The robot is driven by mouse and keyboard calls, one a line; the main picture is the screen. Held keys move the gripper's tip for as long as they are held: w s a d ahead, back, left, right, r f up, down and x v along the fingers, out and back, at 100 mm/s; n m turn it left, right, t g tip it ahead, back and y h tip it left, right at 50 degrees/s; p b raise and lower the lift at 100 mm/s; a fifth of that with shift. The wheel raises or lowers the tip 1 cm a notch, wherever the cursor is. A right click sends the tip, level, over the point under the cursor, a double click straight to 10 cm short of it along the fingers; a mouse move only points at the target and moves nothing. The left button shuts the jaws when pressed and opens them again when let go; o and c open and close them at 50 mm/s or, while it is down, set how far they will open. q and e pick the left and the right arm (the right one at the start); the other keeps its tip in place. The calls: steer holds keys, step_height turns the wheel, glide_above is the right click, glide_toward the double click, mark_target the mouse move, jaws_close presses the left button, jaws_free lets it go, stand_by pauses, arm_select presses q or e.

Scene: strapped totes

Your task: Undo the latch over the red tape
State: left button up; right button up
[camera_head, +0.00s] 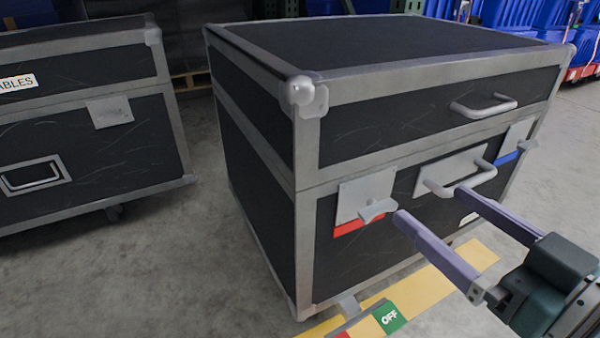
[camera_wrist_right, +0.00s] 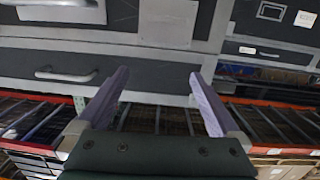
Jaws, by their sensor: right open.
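The large black case (camera_head: 250,150) has a grey latch plate (camera_head: 358,195) with a wing-shaped knob (camera_head: 377,210) on its front, left of the middle handle. Red tape (camera_head: 357,228) shows just under this plate. My right gripper (camera_head: 431,205) is open and empty in front of the case, to the right of the knob. Its left fingertip appears close to the knob; I cannot tell the depth gap. In the right wrist view, the open fingers (camera_wrist_right: 155,85) point at the case front, and a pale plate (camera_wrist_right: 168,22) shows beyond them. My left gripper is not in view.
A second latch plate (camera_head: 518,133) with blue tape (camera_head: 506,158) is at the right. A middle handle (camera_head: 460,183) and a lid handle (camera_head: 484,107) stick out. Another case (camera_head: 90,130) stands left across bare floor. A green OFF label (camera_head: 390,317) lies low in front.

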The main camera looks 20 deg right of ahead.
steer(key=t+b, duration=0.1)
steer(key=b, duration=0.4)
glide_toward(380, 208)
steer(key=shift+y, duration=0.5)
steer(key=w+b, duration=0.2)
steer(key=w, duration=0.2)
steer(key=w+b, duration=0.2)
steer(key=w, duration=0.3)
steer(key=shift+a+f, duration=0.15)
steer(key=shift+w+b, duration=0.3)
steer(key=shift+w, duration=0.15)
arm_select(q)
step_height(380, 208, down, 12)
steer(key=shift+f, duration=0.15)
arm_select(e)
steer(key=c, duration=1.3)
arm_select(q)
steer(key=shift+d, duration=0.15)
